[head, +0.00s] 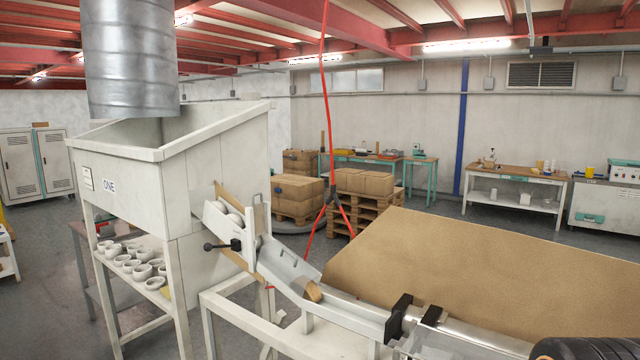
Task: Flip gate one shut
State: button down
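The hopper marked ONE (190,165) stands at left, with a sloping spout (214,222) on its right side. Pale rounded pieces (232,212) sit in the spout. A white upright (251,217) stands at the spout's lower end, where gate one appears to be. I cannot tell whether the gate is open or shut. A metal chute (285,263) slopes down to the right, with a small tan piece (313,292) in it. My gripper is not identifiable in this view.
Black brackets (398,318) stand along the chute. A dark ribbed shape (588,348) is cut off at bottom right. A brown board (450,255) lies behind the chute. White cups (142,271) stand on the shelf under the hopper. A red hose (327,100) hangs behind.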

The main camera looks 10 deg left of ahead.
aim_at(259, 227)
jog(key=i+j+z, duration=0.1)
jog(key=j, duration=0.3)
jog(key=i+j, duration=0.1)
jog(key=j, duration=0.25)
jog(key=i+j+z, duration=0.15)
jog(key=j, duration=0.65)
jog(key=i+j, duration=0.15)
jog(key=j, duration=0.3)
jog(key=i+j, duration=0.1)
jog(key=j, duration=0.3)
jog(key=i+j, duration=0.15)
jog(key=j, duration=0.3)
jog(key=i+j+z, duration=0.1)
jog(key=j, duration=0.3)
